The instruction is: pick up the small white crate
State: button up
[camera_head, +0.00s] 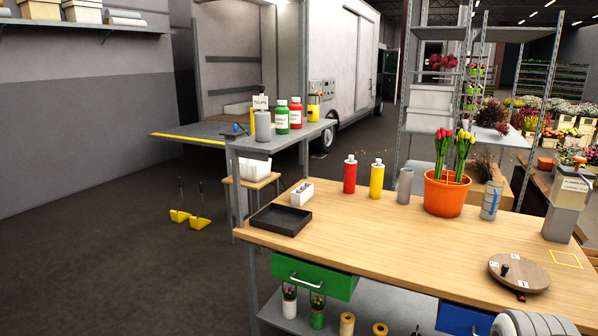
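A small white crate-like box (302,193) with dark openings in its top stands on the wooden workbench near its back left edge. It sits just behind a black tray (281,220) and left of a red bottle. A larger white container (254,165) rests on a wooden stool behind the bench, partly hidden by the grey stand's post. I cannot tell for sure which of the two is the crate named.
A red bottle (349,175), a yellow bottle (376,181), a grey cylinder (404,186) and an orange tulip pot (446,194) line the bench's (400,243) back. A round wooden board (518,273) lies front right. The bench's middle is clear. A green drawer (314,276) sits below.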

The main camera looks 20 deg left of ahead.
aim_at(250, 170)
jog(key=u, duration=1.75)
jog(key=i, duration=9.25)
